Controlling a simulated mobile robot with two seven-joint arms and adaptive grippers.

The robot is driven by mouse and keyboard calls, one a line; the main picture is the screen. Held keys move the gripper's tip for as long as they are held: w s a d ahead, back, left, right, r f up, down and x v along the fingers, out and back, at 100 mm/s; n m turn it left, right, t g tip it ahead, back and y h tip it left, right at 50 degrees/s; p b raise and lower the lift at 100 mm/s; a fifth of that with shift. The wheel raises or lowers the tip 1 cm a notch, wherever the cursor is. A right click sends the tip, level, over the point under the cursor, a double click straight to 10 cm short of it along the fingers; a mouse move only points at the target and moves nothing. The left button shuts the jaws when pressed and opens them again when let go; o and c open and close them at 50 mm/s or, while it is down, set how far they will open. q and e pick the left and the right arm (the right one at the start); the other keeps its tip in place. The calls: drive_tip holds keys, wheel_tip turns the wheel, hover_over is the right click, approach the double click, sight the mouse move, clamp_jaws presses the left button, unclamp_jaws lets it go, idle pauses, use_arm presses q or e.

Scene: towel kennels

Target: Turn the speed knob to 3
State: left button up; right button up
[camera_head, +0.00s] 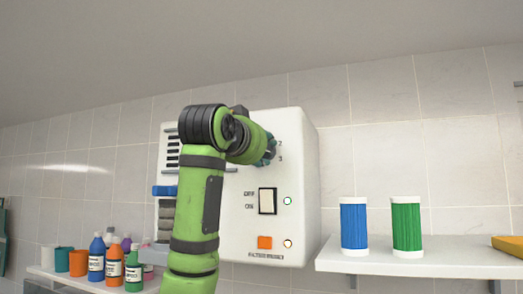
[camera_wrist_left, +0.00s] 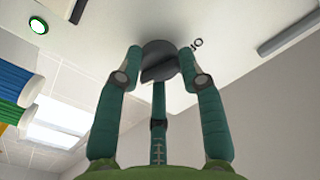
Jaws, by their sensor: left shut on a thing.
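The speed knob (camera_wrist_left: 158,50) is a dark round knob on the white machine panel, seen in the left wrist view. My left gripper (camera_head: 268,150) has its teal fingers around it; in the left wrist view (camera_wrist_left: 160,62) the fingertips close on the knob's sides. In the head view my green arm and gripper hide the knob. The printed numbers 2 and 3 show just right of the gripper on the white machine (camera_head: 303,180). Which number the knob points at cannot be told. My right gripper is not in view.
Below the knob are an OFF/ON rocker switch (camera_head: 267,201), a green lamp (camera_head: 288,201), an orange button (camera_head: 265,242) and an amber lamp (camera_head: 288,244). Blue (camera_head: 354,226) and green (camera_head: 406,227) cylinders stand on the right shelf (camera_head: 420,262). Several bottles (camera_head: 113,264) stand lower left.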

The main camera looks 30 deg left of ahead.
use_arm(q)
drive_tip(key=shift+w+f+m+g, duration=0.3)
drive_tip(key=shift+f+m, duration=0.2)
drive_tip(key=shift+m, duration=0.3)
drive_tip(key=o, duration=1.2)
drive_tip(key=shift+s, duration=0.15)
drive_tip(key=shift+a+r, duration=0.1)
drive_tip(key=shift+a, duration=0.05)
drive_tip(key=v, duration=1.1)
drive_tip(key=shift+s, duration=0.4)
